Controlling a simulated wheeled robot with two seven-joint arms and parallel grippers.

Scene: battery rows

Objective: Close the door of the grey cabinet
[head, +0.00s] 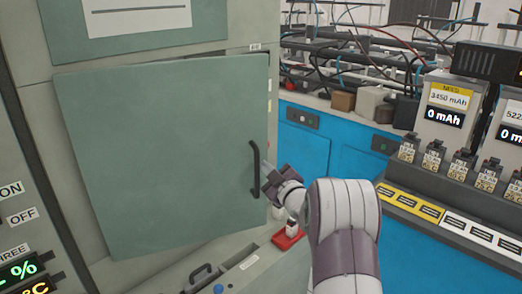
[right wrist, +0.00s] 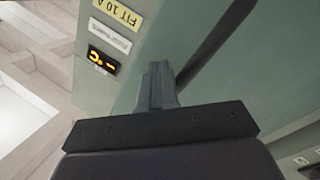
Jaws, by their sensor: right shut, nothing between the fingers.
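The grey cabinet (head: 35,95) fills the left of the head view. Its grey-green door (head: 160,150) has a black bar handle (head: 254,170) near its right edge. The door looks slightly ajar, set at an angle to the cabinet front; the exact gap cannot be told. My right gripper (head: 268,180) is at the handle's right side, close to the door's right edge. In the right wrist view its fingers (right wrist: 158,82) are together and empty, beside the dark handle (right wrist: 218,42); contact cannot be told. My left gripper is not in view.
A red switch block (head: 288,238) and a ledge with a black handle (head: 202,272) lie below the door. Blue cabinets (head: 300,140) stand behind. At right is a battery rack with a 0 mAh display (head: 443,116). Labels and a small display (right wrist: 104,60) show in the wrist view.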

